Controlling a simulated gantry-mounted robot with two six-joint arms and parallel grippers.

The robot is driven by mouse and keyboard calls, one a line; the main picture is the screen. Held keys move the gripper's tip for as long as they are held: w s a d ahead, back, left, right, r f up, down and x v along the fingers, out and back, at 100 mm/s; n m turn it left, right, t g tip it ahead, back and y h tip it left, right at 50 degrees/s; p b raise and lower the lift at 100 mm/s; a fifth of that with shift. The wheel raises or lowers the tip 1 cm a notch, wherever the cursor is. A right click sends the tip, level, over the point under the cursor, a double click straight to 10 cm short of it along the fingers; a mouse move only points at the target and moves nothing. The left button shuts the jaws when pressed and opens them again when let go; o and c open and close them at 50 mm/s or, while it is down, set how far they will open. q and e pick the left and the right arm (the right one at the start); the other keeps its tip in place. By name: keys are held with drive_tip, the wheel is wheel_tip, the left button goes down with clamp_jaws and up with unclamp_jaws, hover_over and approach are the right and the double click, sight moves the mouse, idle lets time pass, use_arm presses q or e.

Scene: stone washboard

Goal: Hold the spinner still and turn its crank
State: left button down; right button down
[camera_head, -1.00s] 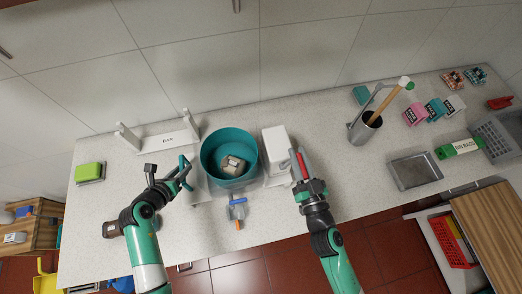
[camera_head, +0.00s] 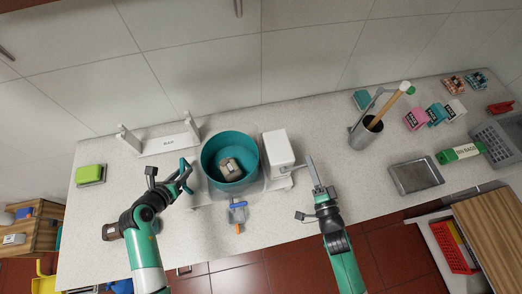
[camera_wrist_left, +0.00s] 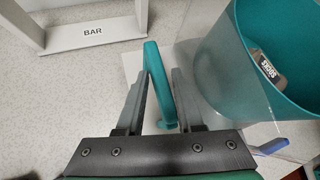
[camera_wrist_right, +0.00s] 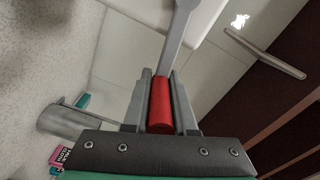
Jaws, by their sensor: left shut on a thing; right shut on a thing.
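The spinner is a teal tub (camera_head: 246,158) with a white housing (camera_head: 278,152) on its right side. It also shows in the left wrist view (camera_wrist_left: 232,75). My left gripper (camera_head: 184,176) is shut on the teal handle (camera_wrist_left: 158,85) at the tub's left. My right gripper (camera_head: 320,187) is right of the housing, shut on the crank's red grip (camera_wrist_right: 162,105). The grey crank arm (camera_wrist_right: 179,35) extends beyond the fingers. The red grip is hidden in the head view.
A blue and orange piece (camera_head: 238,213) sits in front of the tub. A white bar stand (camera_head: 166,142) is behind left, a green sponge (camera_head: 90,173) far left. A grey metal cup (camera_head: 364,134) and a metal tray (camera_head: 415,173) stand right of the crank.

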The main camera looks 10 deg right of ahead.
wheel_tip(320, 180, down, 7)
drive_tip(key=a+m, duration=0.2)
drive_tip(key=m, duration=0.8)
drive_tip(key=shift+f, duration=0.1)
drive_tip(key=c, duration=0.7)
unclamp_jaws()
drive_tip(key=shift+c, duration=0.2)
drive_tip(key=s, duration=1.1)
drive_tip(key=shift+s, duration=0.4)
